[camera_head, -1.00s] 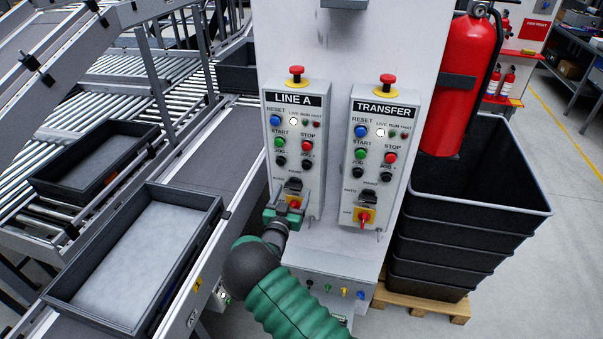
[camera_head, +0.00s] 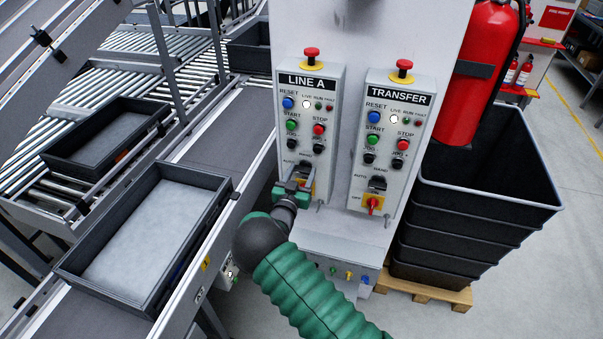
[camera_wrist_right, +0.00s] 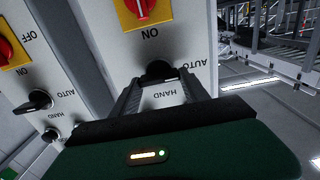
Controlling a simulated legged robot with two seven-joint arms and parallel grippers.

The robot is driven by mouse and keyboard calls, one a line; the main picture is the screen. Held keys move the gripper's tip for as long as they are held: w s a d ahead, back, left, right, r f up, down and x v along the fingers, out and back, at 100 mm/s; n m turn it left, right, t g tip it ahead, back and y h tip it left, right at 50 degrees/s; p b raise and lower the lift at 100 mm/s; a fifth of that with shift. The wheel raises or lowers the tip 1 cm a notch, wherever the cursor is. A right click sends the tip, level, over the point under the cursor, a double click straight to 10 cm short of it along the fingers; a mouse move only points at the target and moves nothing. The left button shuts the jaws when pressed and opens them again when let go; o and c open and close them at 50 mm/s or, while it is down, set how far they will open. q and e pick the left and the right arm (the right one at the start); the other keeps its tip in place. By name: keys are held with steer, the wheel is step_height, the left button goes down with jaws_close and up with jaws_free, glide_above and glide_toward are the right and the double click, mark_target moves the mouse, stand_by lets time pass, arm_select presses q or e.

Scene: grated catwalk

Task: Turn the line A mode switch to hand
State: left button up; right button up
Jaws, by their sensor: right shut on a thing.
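The line A panel (camera_head: 309,120) is the left of two grey control boxes on the column. Its mode switch is a black knob (camera_wrist_right: 159,71) between the AUTO and HAND labels. My right gripper (camera_wrist_right: 160,84) is shut on this knob, one finger on each side. I cannot tell which label the knob points to. In the head view my right gripper (camera_head: 299,183) is at the lower part of the line A panel and partly covers the knob and the red and yellow switch below it. That switch (camera_wrist_right: 142,8) also shows in the wrist view. My left gripper is not in view.
The TRANSFER panel (camera_head: 399,120) stands close on the right, with its own mode knob (camera_wrist_right: 36,101). A conveyor with a grey tray (camera_head: 69,268) runs along the left. Stacked black crates (camera_head: 486,200) and a red fire extinguisher (camera_head: 482,75) are on the right.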

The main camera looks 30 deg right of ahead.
steer(key=shift+f+m+b, duration=0.25)
steer(key=shift+m+b, duration=0.35)
steer(key=shift+b, duration=0.4)
steer(key=shift+s+d+f+m+b, duration=0.1)
steer(key=shift+m+b, duration=4.15)
steer(key=shift+b, duration=2)
steer(key=shift+f+m+b, duration=0.1)
steer(key=shift+m+b, duration=4.15)
steer(key=shift+b, duration=2)
steer(key=shift+r, duration=0.1)
steer(key=o, duration=1.4)
steer(key=shift+d, duration=0.1)
